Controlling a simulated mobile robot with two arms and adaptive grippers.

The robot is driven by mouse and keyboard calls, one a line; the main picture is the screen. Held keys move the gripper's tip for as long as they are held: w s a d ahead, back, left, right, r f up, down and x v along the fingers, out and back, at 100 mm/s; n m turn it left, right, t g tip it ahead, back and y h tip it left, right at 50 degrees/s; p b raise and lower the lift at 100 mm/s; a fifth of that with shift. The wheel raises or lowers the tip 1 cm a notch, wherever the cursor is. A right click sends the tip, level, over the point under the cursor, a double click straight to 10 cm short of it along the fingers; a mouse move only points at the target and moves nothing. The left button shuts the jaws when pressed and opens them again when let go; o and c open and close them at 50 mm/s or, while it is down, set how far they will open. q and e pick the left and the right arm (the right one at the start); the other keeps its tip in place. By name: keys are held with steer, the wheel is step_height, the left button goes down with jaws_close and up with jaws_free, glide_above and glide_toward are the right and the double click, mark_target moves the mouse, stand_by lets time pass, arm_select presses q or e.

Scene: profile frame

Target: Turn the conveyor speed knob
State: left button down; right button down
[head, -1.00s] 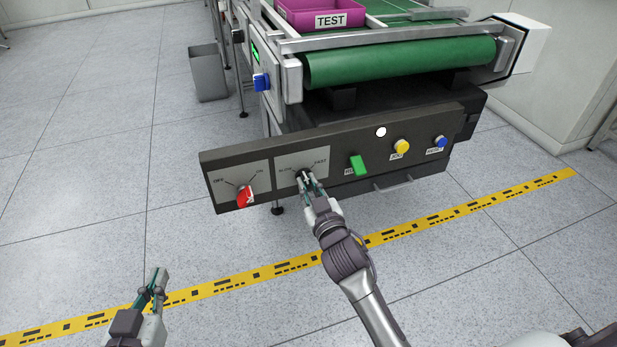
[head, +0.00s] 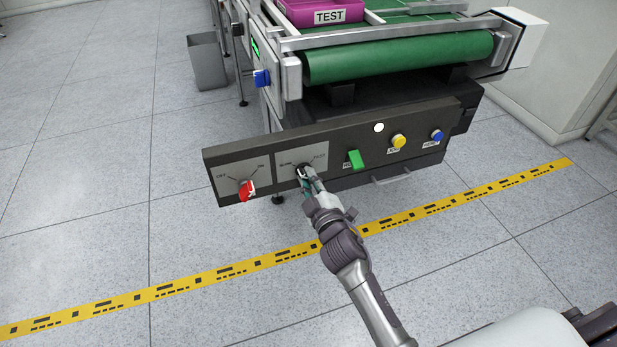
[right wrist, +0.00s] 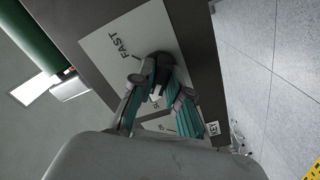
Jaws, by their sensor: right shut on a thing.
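The conveyor speed knob is a small black knob on a grey plate (head: 318,152) marked SLOW and FAST, on the dark control panel (head: 340,128). My right gripper (head: 305,176) is at this plate, its fingers over the knob and mostly hiding it. In the right wrist view the fingers (right wrist: 156,92) are closed around the black knob (right wrist: 160,66), with the FAST label above left of it. My left gripper is out of the head view.
A red switch (head: 248,190) marked OFF and ON is left of the plate. The green conveyor belt (head: 400,57) carries a magenta TEST bin (head: 300,13).

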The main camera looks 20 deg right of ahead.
stand_by(0.5)
steer(key=c, duration=1.1)
jaws_free()
steer(key=shift+c, duration=0.2)
steer(key=shift+s, duration=0.1)
steer(key=s, duration=1.1)
steer(key=shift+s+d, duration=0.2)
steer(key=shift+s, duration=0.2)
